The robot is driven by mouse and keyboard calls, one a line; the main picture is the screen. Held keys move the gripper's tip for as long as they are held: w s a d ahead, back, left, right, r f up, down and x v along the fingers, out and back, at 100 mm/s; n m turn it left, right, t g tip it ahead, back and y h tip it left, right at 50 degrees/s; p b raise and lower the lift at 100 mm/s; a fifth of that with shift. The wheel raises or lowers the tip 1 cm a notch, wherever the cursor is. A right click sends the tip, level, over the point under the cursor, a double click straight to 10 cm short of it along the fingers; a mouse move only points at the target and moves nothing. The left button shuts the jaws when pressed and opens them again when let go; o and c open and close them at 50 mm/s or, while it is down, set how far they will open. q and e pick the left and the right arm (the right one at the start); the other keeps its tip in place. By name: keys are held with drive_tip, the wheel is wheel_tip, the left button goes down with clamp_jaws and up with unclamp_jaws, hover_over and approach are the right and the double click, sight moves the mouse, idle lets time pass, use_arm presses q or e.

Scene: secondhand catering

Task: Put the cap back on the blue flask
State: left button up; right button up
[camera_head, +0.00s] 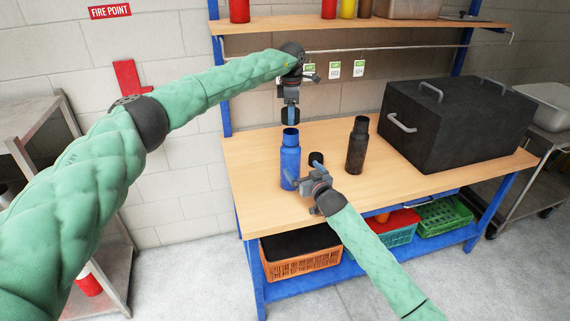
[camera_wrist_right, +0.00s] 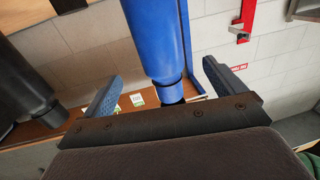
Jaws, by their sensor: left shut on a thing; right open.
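My right gripper (camera_head: 301,183) is open, low at the flask's near right side. In the right wrist view the blue flask (camera_wrist_right: 158,38) shows between the open finger directions; whether either finger touches it I cannot tell.
A small black cap (camera_head: 316,158) sits on the table (camera_head: 250,175) right of the flask. A black flask (camera_head: 357,146) stands farther right, then a large black box (camera_head: 450,125). A shelf (camera_head: 285,25) hangs over the back. Crates (camera_head: 300,264) sit underneath.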

sight(291, 131)
use_arm(q)
drive_tip(key=shift+w, duration=0.15)
drive_tip(key=shift+s+d+r, duration=0.25)
drive_tip(key=shift+s+r, duration=0.25)
drive_tip(key=shift+s, duration=0.05)
drive_tip(key=shift+w+a+f, duration=0.1)
drive_tip(key=shift+w+f, duration=0.1)
use_arm(e)
drive_tip(key=x, duration=1.1)
drive_tip(key=shift+w+a+r, duration=0.15)
drive_tip(key=shift+w+r, duration=0.05)
drive_tip(key=shift+w, duration=0.1)
drive_tip(key=c, duration=1.5)
use_arm(q)
drive_tip(key=shift+f, duration=2.45)
use_arm(e)
drive_tip(key=shift+o, duration=0.2)
use_arm(q)
drive_tip(key=shift+f, duration=0.9)
